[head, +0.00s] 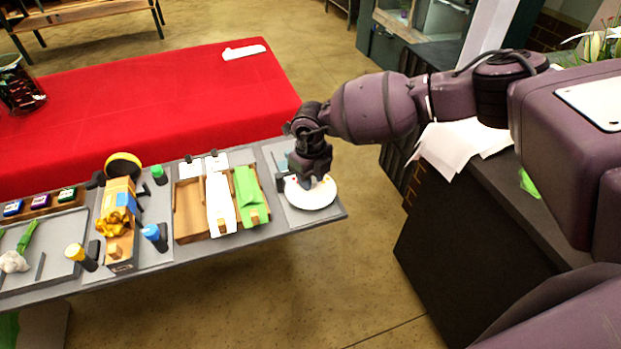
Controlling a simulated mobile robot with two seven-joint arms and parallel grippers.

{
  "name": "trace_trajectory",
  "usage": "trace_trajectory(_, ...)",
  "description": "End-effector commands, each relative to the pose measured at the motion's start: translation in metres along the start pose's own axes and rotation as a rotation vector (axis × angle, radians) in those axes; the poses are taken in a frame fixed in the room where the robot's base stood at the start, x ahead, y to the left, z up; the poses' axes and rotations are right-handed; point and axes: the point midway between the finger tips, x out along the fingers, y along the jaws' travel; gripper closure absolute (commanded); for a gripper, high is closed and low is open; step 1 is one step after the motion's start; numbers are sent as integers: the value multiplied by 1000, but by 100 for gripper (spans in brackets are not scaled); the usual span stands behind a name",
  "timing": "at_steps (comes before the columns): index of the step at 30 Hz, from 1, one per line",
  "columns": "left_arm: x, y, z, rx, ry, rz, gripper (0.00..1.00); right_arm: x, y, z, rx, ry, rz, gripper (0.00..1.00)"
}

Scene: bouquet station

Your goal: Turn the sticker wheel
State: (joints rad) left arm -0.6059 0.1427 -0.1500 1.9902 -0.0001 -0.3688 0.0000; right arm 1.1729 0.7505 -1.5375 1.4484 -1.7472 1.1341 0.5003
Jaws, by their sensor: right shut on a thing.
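The sticker wheel (312,202) is a white disc with small coloured spots on its top. It sits near the right end of the grey bench. My right gripper (312,180) reaches down onto the wheel from above and is shut on it, near its far side. The fingertips and the exact grip point are partly hidden by the gripper body. My left gripper is not in view.
The grey bench (200,255) carries a wooden tray with white and green sleeves (248,193), a ribbon holder with a gold bow (113,224), and several coloured-cap bottles. A red-covered table (150,105) stands behind. A dark counter (475,225) is at right.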

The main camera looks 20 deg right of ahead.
Motion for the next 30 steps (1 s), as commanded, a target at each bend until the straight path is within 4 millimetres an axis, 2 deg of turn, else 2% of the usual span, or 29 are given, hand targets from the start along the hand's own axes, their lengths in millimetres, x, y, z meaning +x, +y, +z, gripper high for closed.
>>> trace_trajectory(12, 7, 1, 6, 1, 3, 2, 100, -1, -1, 1, -271, -4, -2, 92)
trace_trajectory(30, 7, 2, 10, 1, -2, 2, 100, -2, -1, 2, -347, -5, -3, 92)
